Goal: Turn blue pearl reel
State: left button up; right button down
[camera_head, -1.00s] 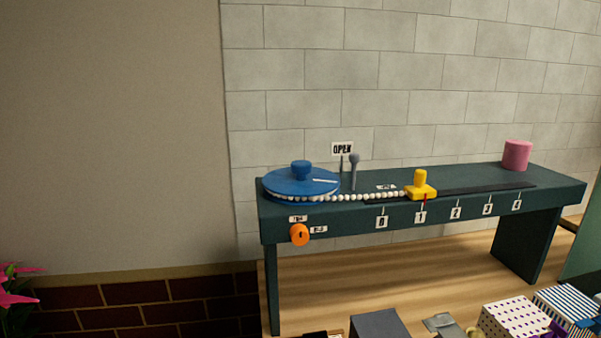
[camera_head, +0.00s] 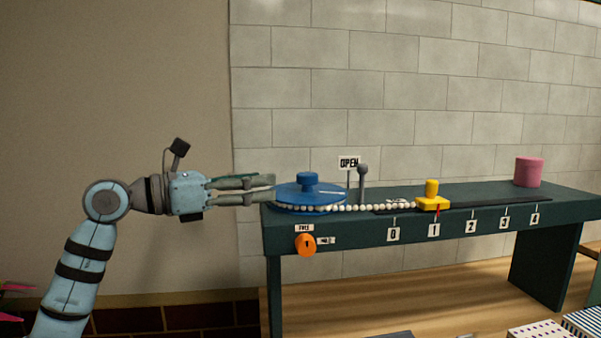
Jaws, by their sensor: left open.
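The blue pearl reel (camera_head: 298,194) is a flat disc with a blue knob (camera_head: 307,182) on top, at the left end of the dark green bench. A string of white pearls (camera_head: 365,208) runs from its rim to a yellow slider (camera_head: 433,202) near mark 1. My left gripper (camera_head: 272,187) comes in from the left at about the reel's height. Its fingers are open and empty, with the tips at the reel's left edge in the picture. I cannot tell whether they touch it. The knob lies further right, clear of the fingers. My right gripper is not in view.
A grey lever (camera_head: 362,182) stands behind the pearls beside an OPEN sign (camera_head: 349,163). An orange knob (camera_head: 305,245) is on the bench's front. A pink cylinder (camera_head: 528,172) stands at the bench's right end. Patterned boxes (camera_head: 540,330) show at the lower right.

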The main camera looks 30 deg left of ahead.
aim_at(298, 178)
pick_arm(q)
jog(key=p+x, duration=0.1)
jog(key=x, duration=0.7)
jog(key=shift+d+r+p, duration=0.15)
jog(key=shift+d+p, duration=0.15)
jog(key=shift+d, duration=0.05)
jog(key=shift+w+d, duration=0.2)
jog(key=shift+w, duration=0.3)
grip_shut()
